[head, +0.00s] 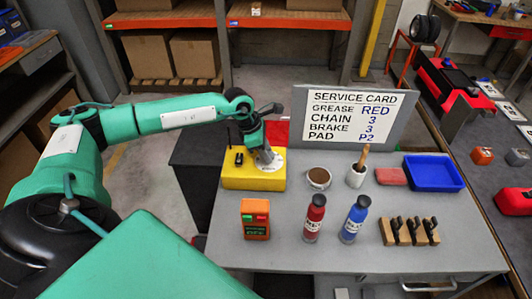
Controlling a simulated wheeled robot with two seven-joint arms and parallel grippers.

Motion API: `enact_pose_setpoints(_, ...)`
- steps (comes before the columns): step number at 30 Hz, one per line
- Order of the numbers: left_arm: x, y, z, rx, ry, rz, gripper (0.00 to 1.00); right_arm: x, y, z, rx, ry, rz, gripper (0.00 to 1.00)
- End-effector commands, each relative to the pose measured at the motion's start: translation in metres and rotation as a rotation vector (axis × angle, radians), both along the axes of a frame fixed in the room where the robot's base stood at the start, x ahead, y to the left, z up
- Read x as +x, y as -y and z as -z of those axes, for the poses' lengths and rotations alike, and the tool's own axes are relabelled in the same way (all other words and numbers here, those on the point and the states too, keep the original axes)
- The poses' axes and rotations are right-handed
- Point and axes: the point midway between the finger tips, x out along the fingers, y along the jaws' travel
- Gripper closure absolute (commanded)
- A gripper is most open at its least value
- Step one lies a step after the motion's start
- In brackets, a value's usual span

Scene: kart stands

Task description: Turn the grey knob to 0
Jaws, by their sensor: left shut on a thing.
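A yellow box (240,182) stands at the left end of the grey workbench top. A white round dial plate (276,165) shows on its top face. My left gripper (265,156) points down over this dial and is shut on the grey knob, which the fingers mostly hide. I cannot read the knob's pointer or the dial's marks. A small black switch (238,158) sits on the box to the left of the gripper. My right gripper is not in view.
A service card board (345,115) stands at the back. A brown-filled cup (318,178), white pot (355,178), blue tray (433,173), red bottle (314,218), blue bottle (354,219), orange device (255,218) and hook block (409,232) share the bench. The front strip is clear.

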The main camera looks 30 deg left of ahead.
Motion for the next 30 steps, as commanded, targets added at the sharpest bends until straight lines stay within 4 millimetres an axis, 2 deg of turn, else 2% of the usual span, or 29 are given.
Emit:
enact_pose_setpoints(1,-0.001,0.000,0.004,0.000,0.002,-0.040,0.89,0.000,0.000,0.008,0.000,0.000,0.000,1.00)
enact_pose_setpoints(20,-0.003,0.005,0.005,0.000,0.006,-0.637,0.89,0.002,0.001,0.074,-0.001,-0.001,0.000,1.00)
enact_pose_setpoints(22,-0.003,0.006,0.005,-0.001,0.005,-0.702,0.89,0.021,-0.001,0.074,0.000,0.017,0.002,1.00)
enact_pose_setpoints(24,-0.003,0.006,0.004,-0.002,0.006,-0.766,0.89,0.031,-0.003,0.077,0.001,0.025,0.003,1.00)
enact_pose_setpoints(30,-0.003,0.008,0.003,-0.002,0.005,-0.927,0.89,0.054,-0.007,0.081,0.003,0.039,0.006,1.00)
